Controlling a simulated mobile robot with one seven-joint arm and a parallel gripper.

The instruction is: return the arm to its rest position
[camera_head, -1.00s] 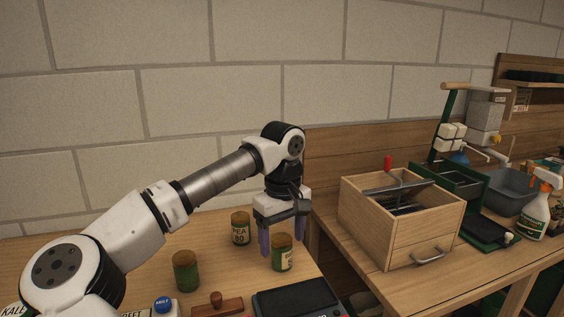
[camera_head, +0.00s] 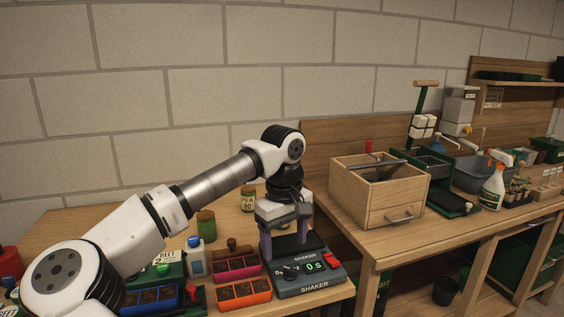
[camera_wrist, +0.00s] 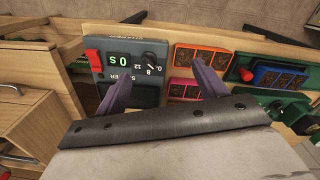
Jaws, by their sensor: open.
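My gripper (camera_head: 288,246) hangs from my bent arm, pointing down over the shaker (camera_head: 310,280) on the left bench. Its two purple fingers are apart with nothing between them. In the wrist view my gripper (camera_wrist: 160,85) shows both fingers spread, one over the shaker (camera_wrist: 130,62) and one by the seedling trays. The shaker is a dark grey box with a green "0 s" display, a dial and a red switch. I cannot tell the exact height of the fingertips above it.
Left of the shaker are a pink tray (camera_head: 237,268), an orange tray (camera_head: 244,291), a blue tray (camera_head: 150,300), a white bottle (camera_head: 196,257) and jars. A wooden box (camera_head: 378,190) stands on the right bench, with a spray bottle (camera_head: 493,187) farther right. The air before the wall is clear.

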